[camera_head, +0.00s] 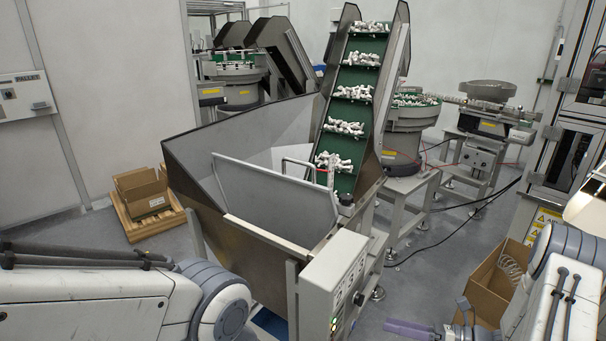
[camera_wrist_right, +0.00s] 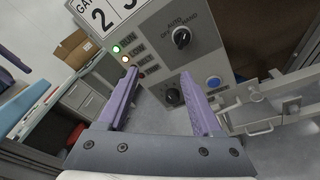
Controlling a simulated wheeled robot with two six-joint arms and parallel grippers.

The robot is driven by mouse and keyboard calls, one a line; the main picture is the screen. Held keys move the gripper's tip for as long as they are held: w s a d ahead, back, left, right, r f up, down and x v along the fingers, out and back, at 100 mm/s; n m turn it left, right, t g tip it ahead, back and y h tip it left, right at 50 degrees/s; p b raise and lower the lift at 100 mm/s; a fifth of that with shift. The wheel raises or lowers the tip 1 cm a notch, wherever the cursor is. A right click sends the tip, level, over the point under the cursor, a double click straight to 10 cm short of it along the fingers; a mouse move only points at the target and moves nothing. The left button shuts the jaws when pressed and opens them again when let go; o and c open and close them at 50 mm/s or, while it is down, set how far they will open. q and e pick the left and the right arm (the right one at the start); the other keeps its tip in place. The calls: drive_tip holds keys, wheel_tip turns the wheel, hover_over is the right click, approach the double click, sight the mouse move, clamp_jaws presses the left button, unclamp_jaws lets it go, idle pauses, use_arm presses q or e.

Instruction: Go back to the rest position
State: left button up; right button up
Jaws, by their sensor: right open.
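My right gripper (camera_wrist_right: 158,72) is open in the right wrist view, with its two purple fingers spread apart and nothing between them. The grey control panel (camera_wrist_right: 160,50) with lamps and knobs shows beyond the fingers, apart from them as far as I can tell. In the head view my right arm comes in at the lower right, and a purple finger (camera_head: 410,328) shows at the bottom edge. My left arm comes in at the lower left, and its gripper is out of the picture.
A large metal hopper (camera_head: 262,232) stands in the middle, with a green conveyor (camera_head: 352,130) carrying white parts upward. Its control box (camera_head: 333,285) is at the front, between my arms. A cardboard box (camera_head: 492,285) is by my right arm; another (camera_head: 140,190) sits on a pallet.

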drive_tip(key=s+a+r+m+g+h+p, duration=0.2)
drive_tip(key=s+a+r+m+g+h, duration=0.2)
drive_tip(key=s+a+r+m, duration=0.6)
drive_tip(key=s+a+r+m+g+h+p, duration=0.2)
drive_tip(key=s+a+r+m+h, duration=0.7)
drive_tip(key=m, duration=1.4)
drive_tip(key=s+a+r+g, duration=0.1)
drive_tip(key=s, duration=0.1)
drive_tip(key=shift+s+a+g+h, duration=0.3)
drive_tip(key=shift+s+a+g, duration=0.05)
drive_tip(key=shift+a+g, duration=0.05)
idle(4.1)
